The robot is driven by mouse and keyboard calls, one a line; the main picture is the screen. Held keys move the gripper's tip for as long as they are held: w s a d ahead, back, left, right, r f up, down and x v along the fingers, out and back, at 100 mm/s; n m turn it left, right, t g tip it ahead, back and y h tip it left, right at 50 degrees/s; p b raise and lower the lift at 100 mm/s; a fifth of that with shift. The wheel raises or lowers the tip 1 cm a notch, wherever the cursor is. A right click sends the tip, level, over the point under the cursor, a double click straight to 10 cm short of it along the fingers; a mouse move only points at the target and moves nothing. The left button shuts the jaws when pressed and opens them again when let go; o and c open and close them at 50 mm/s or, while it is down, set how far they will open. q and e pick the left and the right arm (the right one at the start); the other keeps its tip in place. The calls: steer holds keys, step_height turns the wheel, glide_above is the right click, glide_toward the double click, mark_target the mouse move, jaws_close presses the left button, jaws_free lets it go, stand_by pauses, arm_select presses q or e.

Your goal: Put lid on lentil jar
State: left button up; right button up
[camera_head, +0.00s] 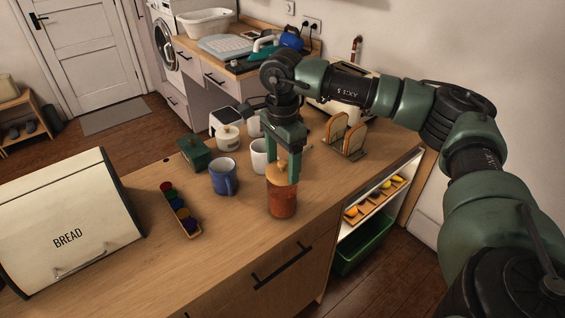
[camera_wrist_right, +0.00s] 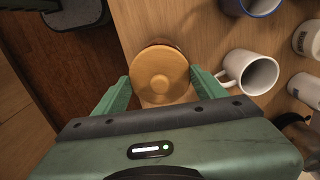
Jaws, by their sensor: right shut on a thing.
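The lentil jar (camera_head: 282,203) stands upright near the front edge of the wooden counter, with orange-red contents. A round wooden lid (camera_head: 277,174) is at the jar's mouth; it also shows in the right wrist view (camera_wrist_right: 160,73), covering most of the jar below. My right gripper (camera_head: 283,176) points down over the jar and is shut on the lid, one finger on each side. It also shows in the right wrist view (camera_wrist_right: 160,80). I cannot tell whether the lid is fully seated. My left gripper is not in view.
A white mug (camera_head: 260,156) and a blue mug (camera_head: 223,177) stand close left of the jar. A dark green box (camera_head: 194,153), a tray of coloured pots (camera_head: 180,211) and the bread bin (camera_head: 70,225) are farther left. A toast rack (camera_head: 347,138) stands right.

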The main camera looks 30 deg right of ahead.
stand_by(0.4)
steer(key=o, duration=1.4)
steer(key=shift+o, duration=0.6)
steer(key=shift+r+p, duration=2.15)
steer(key=shift+r, duration=1.4)
jaws_close()
